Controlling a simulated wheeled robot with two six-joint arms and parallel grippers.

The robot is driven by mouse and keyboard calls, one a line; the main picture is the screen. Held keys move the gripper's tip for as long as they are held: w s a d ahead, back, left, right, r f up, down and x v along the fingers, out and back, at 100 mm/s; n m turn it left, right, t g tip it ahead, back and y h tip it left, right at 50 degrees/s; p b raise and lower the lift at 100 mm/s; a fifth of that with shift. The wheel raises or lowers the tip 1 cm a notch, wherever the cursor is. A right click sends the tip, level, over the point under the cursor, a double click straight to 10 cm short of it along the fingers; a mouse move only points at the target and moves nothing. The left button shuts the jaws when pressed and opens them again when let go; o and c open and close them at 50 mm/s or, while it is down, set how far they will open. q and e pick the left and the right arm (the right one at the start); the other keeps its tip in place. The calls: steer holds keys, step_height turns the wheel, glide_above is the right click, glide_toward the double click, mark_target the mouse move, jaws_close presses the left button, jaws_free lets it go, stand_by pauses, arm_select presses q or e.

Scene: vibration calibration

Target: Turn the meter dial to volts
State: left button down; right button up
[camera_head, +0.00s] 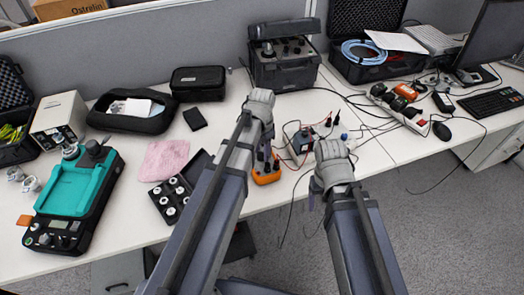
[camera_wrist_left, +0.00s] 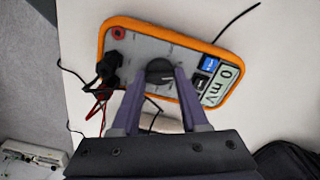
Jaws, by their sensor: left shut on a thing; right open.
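The meter (camera_head: 266,177) is an orange-rimmed box near the table's front edge, partly hidden by my left arm in the head view. In the left wrist view the meter (camera_wrist_left: 193,48) shows its grey face, a display (camera_wrist_left: 221,84) reading "0 mV", a blue button and a dark round dial (camera_wrist_left: 160,71). My left gripper (camera_wrist_left: 162,78) is shut on the dial, with a finger on either side. Its fingers hide part of the dial, and I cannot read its setting. My right gripper (camera_head: 318,186) is open, beside the table's front edge, mostly hidden by its wrist.
Dark and red leads plug into the meter's end. A small dark box with leads (camera_head: 300,138) stands behind it. A black case of round parts (camera_head: 172,197) and a pink cloth (camera_head: 164,159) lie to the left. A power strip (camera_head: 398,108) lies to the right.

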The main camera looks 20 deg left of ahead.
mark_target(262, 153)
arm_select(q)
steer(key=shift+n, duration=1.6)
steer(key=shift+c, duration=2.1)
jaws_free()
step_height(262, 153, up, 8)
steer(key=p, duration=0.8)
steer(key=shift+f, duration=0.1)
